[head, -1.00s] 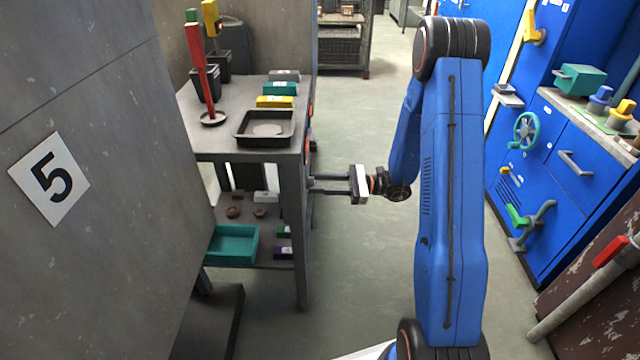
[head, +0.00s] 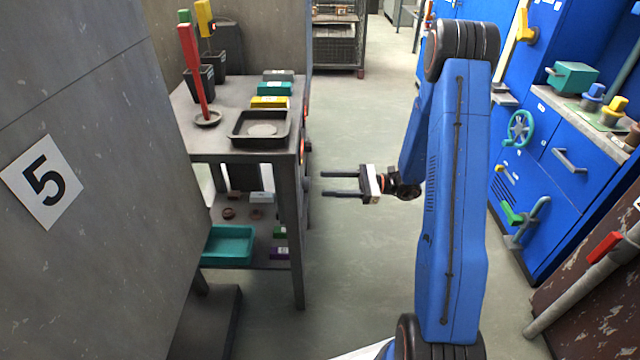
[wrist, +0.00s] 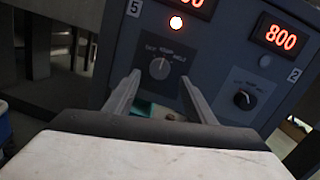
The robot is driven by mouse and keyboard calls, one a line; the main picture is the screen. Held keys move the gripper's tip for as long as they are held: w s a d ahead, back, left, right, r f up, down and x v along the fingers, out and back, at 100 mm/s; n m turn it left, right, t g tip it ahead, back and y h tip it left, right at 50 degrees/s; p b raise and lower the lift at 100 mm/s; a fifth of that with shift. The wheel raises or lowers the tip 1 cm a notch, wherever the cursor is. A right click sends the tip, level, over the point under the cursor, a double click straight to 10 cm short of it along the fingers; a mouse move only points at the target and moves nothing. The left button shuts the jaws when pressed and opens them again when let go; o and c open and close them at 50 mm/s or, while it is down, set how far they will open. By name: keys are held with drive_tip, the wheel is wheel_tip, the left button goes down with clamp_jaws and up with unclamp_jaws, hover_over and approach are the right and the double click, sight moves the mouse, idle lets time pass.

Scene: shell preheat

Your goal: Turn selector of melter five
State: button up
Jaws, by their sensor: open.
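In the wrist view, the selector of melter five (wrist: 159,68) is a dark round knob on a grey panel, under a "5" label. Its light mark points roughly up, near the middle one of the small printed words, which are hard to read. My gripper (wrist: 159,78) is open and empty, one finger to each side of the knob in the picture. Whether the fingertips reach the knob's depth is unclear. In the head view my gripper (head: 322,183) points left toward the grey table's edge, with a gap between; the knob is not visible there.
A lit lamp (wrist: 176,22) sits above the knob. A second panel labelled 2 has an "800" display (wrist: 280,37) and its own knob (wrist: 244,99). In the head view, the grey table (head: 190,135) holds a black tray (head: 234,136).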

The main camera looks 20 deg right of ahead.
drive_tip(key=v, duration=1.2)
drive_tip(key=shift+d, duration=0.2)
drive_tip(key=shift+s, duration=0.15)
drive_tip(key=shift+a, duration=0.1)
drive_tip(key=s+a+r+n+g+h, duration=0.8)
drive_tip(key=s+a+r, duration=0.35)
drive_tip(key=s, duration=0.25)
drive_tip(key=s+r+n+t+h, duration=0.4)
drive_tip(key=s+n+h, duration=0.1)
drive_tip(key=s, duration=0.2)
drive_tip(key=s+d+r+n+t+h, duration=0.1)
drive_tip(key=s+r+n+t+h, duration=0.3)
drive_tip(key=s, duration=0.4)
drive_tip(key=shift+s+d+n+t+h, duration=0.3)
drive_tip(key=shift+n+h, duration=0.4)
drive_tip(key=shift+h, duration=0.1)
